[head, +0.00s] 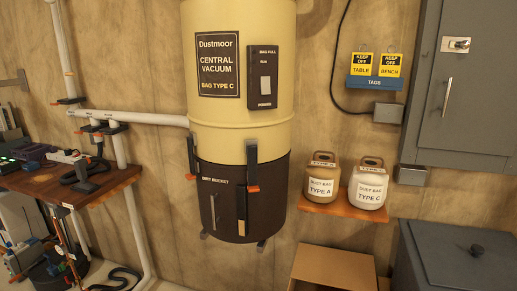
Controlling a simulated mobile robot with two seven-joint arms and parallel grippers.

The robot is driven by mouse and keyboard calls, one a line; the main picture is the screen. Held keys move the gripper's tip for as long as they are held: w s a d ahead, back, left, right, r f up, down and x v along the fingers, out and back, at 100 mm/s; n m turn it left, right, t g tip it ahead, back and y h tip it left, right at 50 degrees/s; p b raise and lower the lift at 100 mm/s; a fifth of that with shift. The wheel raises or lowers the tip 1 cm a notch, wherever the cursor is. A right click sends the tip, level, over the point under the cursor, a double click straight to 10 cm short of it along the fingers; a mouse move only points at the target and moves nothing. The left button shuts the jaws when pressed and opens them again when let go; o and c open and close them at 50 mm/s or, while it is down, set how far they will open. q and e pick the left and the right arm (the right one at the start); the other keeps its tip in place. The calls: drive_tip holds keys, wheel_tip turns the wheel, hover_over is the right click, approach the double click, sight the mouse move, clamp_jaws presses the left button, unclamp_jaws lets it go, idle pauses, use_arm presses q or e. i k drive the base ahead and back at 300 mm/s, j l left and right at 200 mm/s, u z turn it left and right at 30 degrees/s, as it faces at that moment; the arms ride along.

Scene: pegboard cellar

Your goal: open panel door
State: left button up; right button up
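The grey panel door (475,115) is on the wall cabinet at the upper right of the head view and looks shut. A slim vertical metal handle (447,97) is on its left part. Neither of my grippers is in view.
A grey lidded box (440,255) stands below the cabinet. An open cardboard box (335,270) is beside it. A small wooden shelf (333,208) holds two dust bag jugs. A cream vacuum canister (215,125) hangs mid-wall. A cluttered wooden bench (115,183) is left.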

sight(471, 104)
drive_tip(key=z, duration=1.3)
